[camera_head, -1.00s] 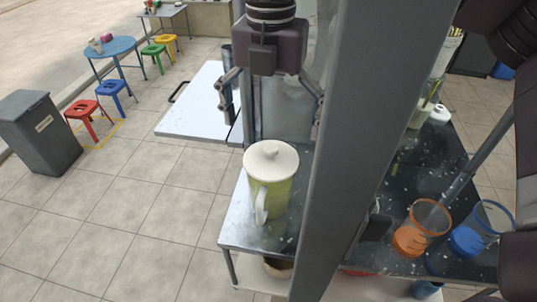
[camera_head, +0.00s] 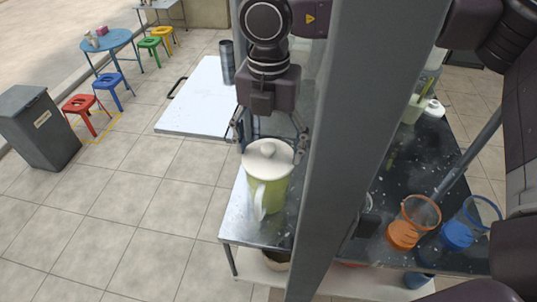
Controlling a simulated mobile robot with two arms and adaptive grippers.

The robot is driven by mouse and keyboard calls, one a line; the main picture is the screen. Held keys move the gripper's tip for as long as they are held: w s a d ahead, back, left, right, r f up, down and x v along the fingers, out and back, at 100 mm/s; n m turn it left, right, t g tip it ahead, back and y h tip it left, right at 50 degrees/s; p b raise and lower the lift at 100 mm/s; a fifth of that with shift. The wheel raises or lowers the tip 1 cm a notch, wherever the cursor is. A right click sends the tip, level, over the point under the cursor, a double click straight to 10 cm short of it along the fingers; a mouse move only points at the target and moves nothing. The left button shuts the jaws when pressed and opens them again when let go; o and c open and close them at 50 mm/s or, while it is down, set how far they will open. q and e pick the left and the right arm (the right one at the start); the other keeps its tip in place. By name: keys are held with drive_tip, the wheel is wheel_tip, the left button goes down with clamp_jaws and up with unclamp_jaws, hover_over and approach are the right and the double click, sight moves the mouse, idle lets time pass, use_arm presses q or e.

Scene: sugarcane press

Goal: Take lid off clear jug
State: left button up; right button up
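The clear jug (camera_head: 271,196) holds yellow-green liquid and stands upright on the metal table, its pale handle toward me. Its cream lid (camera_head: 268,158), with a round knob on top, sits on the jug. My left gripper is not in view.
A grey upright post (camera_head: 345,150) stands close to the right of the jug. Beyond it, an orange cup (camera_head: 405,232) and a blue cup (camera_head: 458,233) stand on a dark counter. A white panel (camera_head: 196,103) lies behind the jug.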

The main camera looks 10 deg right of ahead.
sight(266, 145)
drive_tip(key=shift+s, duration=0.2)
drive_tip(key=c, duration=1.2)
drive_tip(key=shift+s+d+f, duration=0.1)
drive_tip(key=shift+s, duration=0.05)
drive_tip(key=shift+c, duration=1.4)
drive_tip(key=shift+r, duration=0.25)
drive_tip(key=shift+c, duration=1.3)
drive_tip(key=r, duration=0.1)
drive_tip(key=r+b, duration=0.1)
drive_tip(key=w+r, duration=0.1)
drive_tip(key=r, duration=0.1)
drive_tip(key=shift+a+b, duration=0.3)
clamp_jaws()
wheel_tip(266, 145, up, 16)
drive_tip(key=b, duration=0.1)
drive_tip(key=shift+s+d+b, duration=0.15)
drive_tip(key=shift+b, duration=0.2)
